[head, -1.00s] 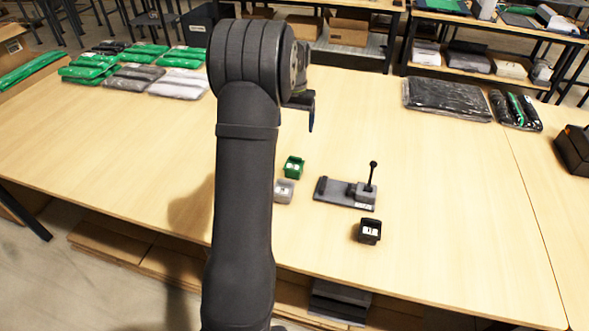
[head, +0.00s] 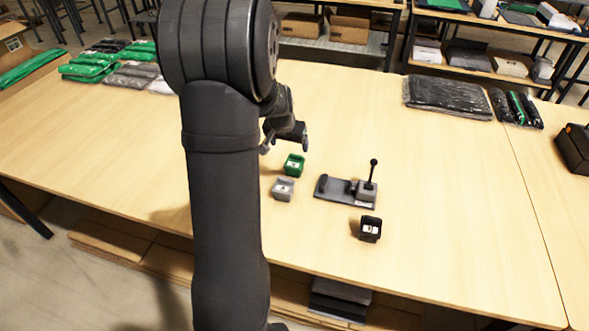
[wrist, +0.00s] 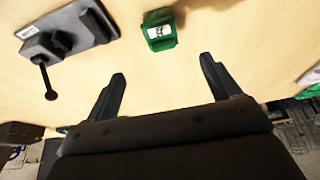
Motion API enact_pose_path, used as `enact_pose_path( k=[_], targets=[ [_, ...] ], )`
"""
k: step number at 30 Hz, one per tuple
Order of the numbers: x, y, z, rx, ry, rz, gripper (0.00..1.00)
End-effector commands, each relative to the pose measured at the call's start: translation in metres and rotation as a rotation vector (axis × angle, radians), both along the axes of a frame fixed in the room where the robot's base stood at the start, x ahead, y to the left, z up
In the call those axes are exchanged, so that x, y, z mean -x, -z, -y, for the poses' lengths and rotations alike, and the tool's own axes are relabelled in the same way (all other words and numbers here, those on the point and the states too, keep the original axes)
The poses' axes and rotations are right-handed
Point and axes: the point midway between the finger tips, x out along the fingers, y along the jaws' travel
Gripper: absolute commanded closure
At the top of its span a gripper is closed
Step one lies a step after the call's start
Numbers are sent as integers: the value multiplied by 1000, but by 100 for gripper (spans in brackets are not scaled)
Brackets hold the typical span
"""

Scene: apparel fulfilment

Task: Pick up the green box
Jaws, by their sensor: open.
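The green box (head: 293,165) stands on the wooden table, just behind a grey box (head: 283,188). My gripper (head: 285,144) is above the table near the green box, on its far-left side in the head view; my arm hides part of it. In the wrist view my gripper (wrist: 163,82) has its two fingers wide apart with nothing between them. The green box (wrist: 159,30) lies beyond the fingertips there, roughly centred between them and apart from both. It has a pale label inside or on its face.
A grey plate with an upright black lever (head: 347,189) sits right of the green box. A black box (head: 370,229) stands nearer the front. Bagged garments lie at the back left and a dark bagged pack (head: 447,98) at the back right. The table's right half is mostly clear.

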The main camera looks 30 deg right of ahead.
Motion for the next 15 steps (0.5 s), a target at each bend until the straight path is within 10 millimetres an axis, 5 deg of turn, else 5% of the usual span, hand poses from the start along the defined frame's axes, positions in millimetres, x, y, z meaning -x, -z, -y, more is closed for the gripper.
enact_pose_path(
  k=[15],
  targets=[
    [-23, 86, 26, -2, 0, -3, 18]
  ],
)
